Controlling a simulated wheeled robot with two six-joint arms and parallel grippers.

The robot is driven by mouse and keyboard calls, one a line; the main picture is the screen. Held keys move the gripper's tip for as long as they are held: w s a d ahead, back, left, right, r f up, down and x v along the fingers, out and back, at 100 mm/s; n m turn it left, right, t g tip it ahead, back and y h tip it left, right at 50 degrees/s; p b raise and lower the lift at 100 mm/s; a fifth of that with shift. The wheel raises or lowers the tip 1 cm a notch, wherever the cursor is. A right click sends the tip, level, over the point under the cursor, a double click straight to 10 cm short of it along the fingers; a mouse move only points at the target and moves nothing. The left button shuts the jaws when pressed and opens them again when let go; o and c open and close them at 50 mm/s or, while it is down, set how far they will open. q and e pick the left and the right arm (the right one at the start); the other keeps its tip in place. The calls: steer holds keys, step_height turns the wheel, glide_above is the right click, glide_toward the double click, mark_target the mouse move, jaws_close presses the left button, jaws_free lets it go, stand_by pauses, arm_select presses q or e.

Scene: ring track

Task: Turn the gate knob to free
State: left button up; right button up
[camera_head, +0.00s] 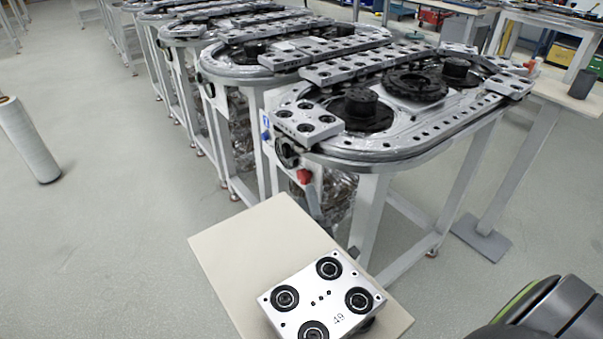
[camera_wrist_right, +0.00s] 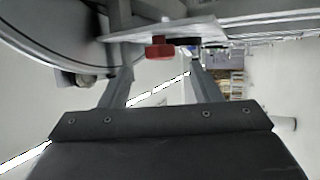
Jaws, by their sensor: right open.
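A red knob (camera_head: 304,176) sits low on the near end of the nearest ring track (camera_head: 400,150), under its rounded rim, beside a grey lever-like part. In the right wrist view, a red knob (camera_wrist_right: 158,48) shows under a pale plate. My right gripper (camera_wrist_right: 161,64) is open, its two fingers apart with nothing between them. The knob appears just beyond the fingertips, roughly centred; I see no contact. In the head view only dark parts of my own body show at the lower right. My left gripper is in neither view.
A beige stand (camera_head: 262,246) holds a silver carrier plate (camera_head: 322,298) with black rollers, in front of the track. A white roll (camera_head: 27,140) stands on the floor at the left. More tracks line up behind.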

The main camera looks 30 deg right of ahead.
mark_target(303, 184)
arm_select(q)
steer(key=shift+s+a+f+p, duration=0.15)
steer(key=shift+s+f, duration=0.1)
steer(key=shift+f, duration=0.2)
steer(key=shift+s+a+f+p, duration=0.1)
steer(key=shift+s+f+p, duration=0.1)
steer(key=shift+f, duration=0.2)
arm_select(e)
steer(key=x, duration=0.7)
steer(key=shift+w, duration=0.1)
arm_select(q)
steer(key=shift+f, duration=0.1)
arm_select(e)
steer(key=c, duration=1)
